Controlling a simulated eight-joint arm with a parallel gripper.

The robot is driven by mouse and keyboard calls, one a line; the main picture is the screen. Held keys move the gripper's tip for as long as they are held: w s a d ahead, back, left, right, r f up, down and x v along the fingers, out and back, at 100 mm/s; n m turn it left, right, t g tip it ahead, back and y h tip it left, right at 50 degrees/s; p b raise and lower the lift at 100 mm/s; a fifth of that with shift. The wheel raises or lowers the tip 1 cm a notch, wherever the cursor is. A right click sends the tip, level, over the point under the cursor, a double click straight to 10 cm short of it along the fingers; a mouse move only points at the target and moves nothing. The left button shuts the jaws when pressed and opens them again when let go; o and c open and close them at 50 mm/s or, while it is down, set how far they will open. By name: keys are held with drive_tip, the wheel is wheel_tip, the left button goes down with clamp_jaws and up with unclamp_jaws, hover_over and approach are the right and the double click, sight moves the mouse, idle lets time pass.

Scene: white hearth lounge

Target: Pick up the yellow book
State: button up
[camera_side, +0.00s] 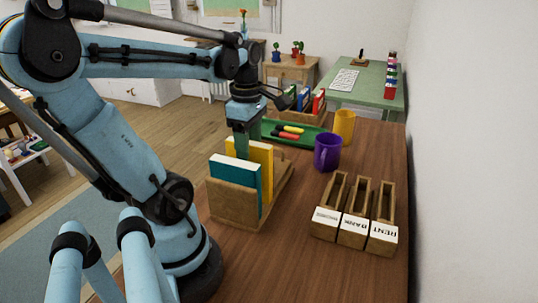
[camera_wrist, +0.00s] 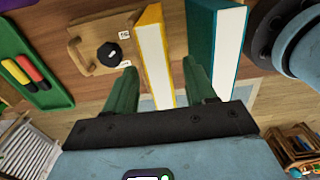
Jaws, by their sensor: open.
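The yellow book (camera_side: 265,160) stands upright in a wooden book holder (camera_side: 229,205), behind a teal book (camera_side: 234,180). My gripper (camera_side: 242,143) points down at the top of the books, its green fingers partly overlapping the yellow book in the side view. In the wrist view, my gripper (camera_wrist: 161,85) is open, with one finger on each side of the yellow book (camera_wrist: 150,40). The right finger lies between the yellow book and the teal book (camera_wrist: 208,50). I cannot tell whether either finger touches a book.
A green tray (camera_side: 300,143) with colored pieces lies behind the holder. A purple mug (camera_side: 327,152) and a yellow mug (camera_side: 344,124) stand to the right. Several labeled wooden boxes (camera_side: 355,215) sit at the front right. Another book holder (camera_side: 302,108) stands farther back. Bare tabletop lies between holder and boxes.

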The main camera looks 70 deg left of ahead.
drive_tip(key=shift+f, duration=0.3)
clamp_jaws()
idle(0.3)
